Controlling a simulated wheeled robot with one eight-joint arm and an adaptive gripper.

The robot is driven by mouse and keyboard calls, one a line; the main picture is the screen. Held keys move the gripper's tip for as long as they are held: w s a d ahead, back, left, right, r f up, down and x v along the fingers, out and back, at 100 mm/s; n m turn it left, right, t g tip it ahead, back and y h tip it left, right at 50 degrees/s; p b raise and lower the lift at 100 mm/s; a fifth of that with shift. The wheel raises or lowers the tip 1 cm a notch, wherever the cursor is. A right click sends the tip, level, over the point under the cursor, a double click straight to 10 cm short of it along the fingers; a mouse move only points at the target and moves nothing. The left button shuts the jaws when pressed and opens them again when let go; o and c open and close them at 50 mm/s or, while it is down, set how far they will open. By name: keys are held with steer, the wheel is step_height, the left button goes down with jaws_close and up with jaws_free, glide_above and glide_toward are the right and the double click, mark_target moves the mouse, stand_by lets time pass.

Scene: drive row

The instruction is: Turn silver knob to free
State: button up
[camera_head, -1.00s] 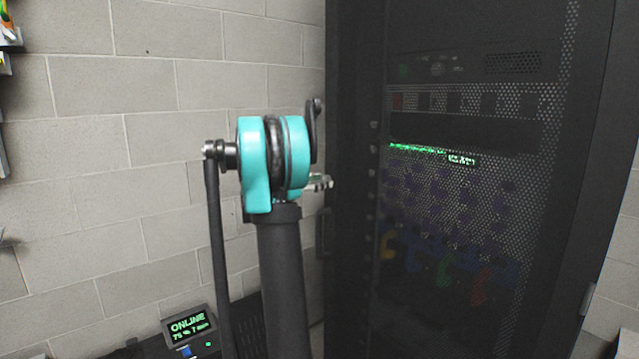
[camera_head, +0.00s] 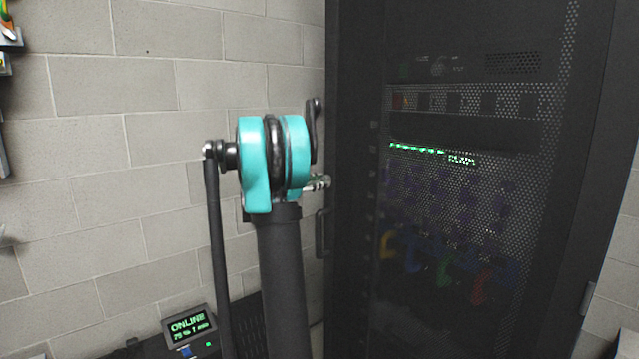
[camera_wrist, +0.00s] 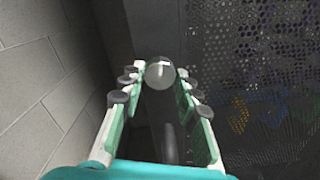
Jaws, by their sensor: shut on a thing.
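The silver knob (camera_wrist: 160,73) is a small round grey disc with a pale mark, seen in the wrist view on the dark front edge of the cabinet. My gripper (camera_wrist: 161,78) has one finger on each side of it and is shut on it. In the head view the fingertips (camera_head: 321,182) show as a small pale shape at the cabinet's left edge. The knob itself is hidden there, and my arm's teal joint covers most of the gripper.
A tall dark cabinet (camera_head: 350,120) with a perforated door (camera_head: 540,130) stands at the right. A dark handle (camera_head: 320,234) sits low on its left edge. A block wall (camera_head: 150,150) is behind my arm. A small screen reading ONLINE (camera_head: 188,326) is at lower left.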

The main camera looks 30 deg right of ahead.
steer(key=m, duration=1.2)
steer(key=shift+s, duration=0.1)
steer(key=shift+m, duration=1.6)
steer(key=o, duration=1.1)
steer(key=shift+o, duration=0.2)
steer(key=shift+t, duration=0.3)
steer(key=a, duration=1.2)
steer(key=shift+s+r, duration=0.15)
steer(key=shift+s, duration=0.3)
